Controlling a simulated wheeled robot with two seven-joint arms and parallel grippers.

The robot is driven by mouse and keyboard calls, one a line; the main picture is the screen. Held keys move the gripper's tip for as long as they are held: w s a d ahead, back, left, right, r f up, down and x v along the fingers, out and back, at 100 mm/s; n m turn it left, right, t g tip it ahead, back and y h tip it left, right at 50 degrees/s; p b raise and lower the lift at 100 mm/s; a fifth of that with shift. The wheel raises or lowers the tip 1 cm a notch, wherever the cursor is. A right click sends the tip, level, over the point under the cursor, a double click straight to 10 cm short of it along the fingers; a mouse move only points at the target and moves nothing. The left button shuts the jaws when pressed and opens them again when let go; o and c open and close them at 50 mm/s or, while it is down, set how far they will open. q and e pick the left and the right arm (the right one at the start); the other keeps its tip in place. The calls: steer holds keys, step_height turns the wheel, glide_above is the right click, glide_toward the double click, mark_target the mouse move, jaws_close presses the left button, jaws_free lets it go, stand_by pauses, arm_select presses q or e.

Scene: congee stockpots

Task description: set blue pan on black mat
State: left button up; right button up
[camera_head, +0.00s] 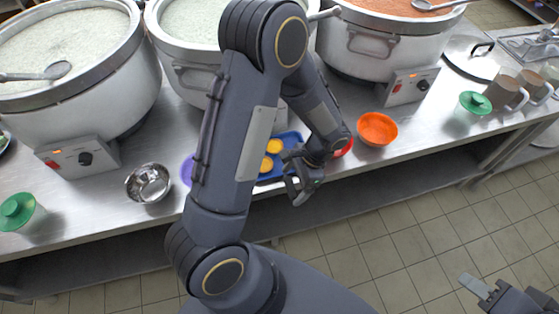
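A blue pan (266,177) with round yellow items in it lies on the steel counter near its front edge. My arm hides part of it. My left gripper (303,190) is at the pan's right side, near the counter's front edge. Its fingers look apart, with nothing seen between them. I cannot tell whether it touches the pan. My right gripper (483,287) is only partly in view at the bottom right, over the floor and away from the counter. No black mat is visible.
Large stockpots (80,70) stand along the back of the counter (95,205). A metal bowl (149,183), a purple item (187,169) and an orange bowl (377,129) stand near the front. A red item (345,148) is partly hidden by my arm. Brown mugs (504,92) stand at the right.

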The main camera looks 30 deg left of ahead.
arm_select(q)
steer(key=c, duration=1.3)
